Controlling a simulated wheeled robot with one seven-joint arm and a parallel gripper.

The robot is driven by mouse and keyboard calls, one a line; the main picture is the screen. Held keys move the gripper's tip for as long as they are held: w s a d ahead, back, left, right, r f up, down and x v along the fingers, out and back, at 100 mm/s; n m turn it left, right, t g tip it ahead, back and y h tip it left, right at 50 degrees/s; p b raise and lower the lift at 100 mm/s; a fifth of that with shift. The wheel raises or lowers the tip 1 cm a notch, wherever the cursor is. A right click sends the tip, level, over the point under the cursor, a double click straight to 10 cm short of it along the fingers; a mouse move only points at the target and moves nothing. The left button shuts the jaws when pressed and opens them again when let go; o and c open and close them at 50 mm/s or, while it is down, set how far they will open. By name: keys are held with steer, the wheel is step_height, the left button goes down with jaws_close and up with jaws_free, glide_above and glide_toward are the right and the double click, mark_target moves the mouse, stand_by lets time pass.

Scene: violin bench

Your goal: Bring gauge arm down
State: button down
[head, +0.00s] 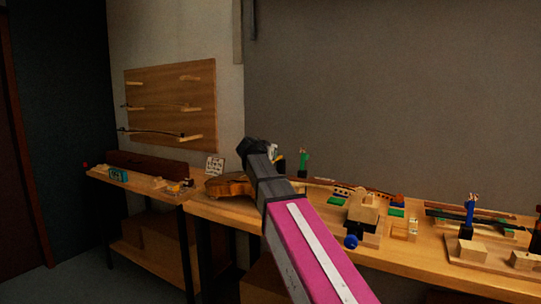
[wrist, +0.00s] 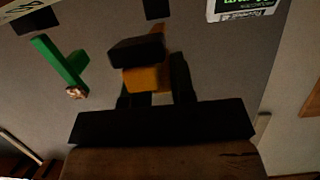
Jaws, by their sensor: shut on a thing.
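My gripper (wrist: 152,84) is in the wrist view, with its dark fingers either side of an orange piece with a black top, which looks like the gauge arm (wrist: 145,78). The fingers are shut on it. A brown wooden surface with a dark slit, seemingly the violin (wrist: 150,163), fills the bottom of the wrist view. In the head view the violin (head: 228,186) lies on the bench, left of my arm. My arm hides most of the gripper and the gauge arm there. I cannot tell whether the gauge arm touches the violin.
A green upright piece (head: 304,160) stands just right of my arm; a green bar (wrist: 60,65) shows in the wrist view. Wooden fixtures (head: 365,208) and a blue upright tool (head: 470,205) crowd the bench to the right. A card (head: 214,166) stands behind the violin.

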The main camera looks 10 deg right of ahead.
stand_by(0.3)
steer(key=c, duration=1)
jaws_free()
steer(key=shift+o, duration=0.2)
steer(key=shift+s, duration=0.1)
steer(key=v, duration=1)
steer(key=shift+s+a, duration=0.2)
steer(key=shift+s, duration=0.05)
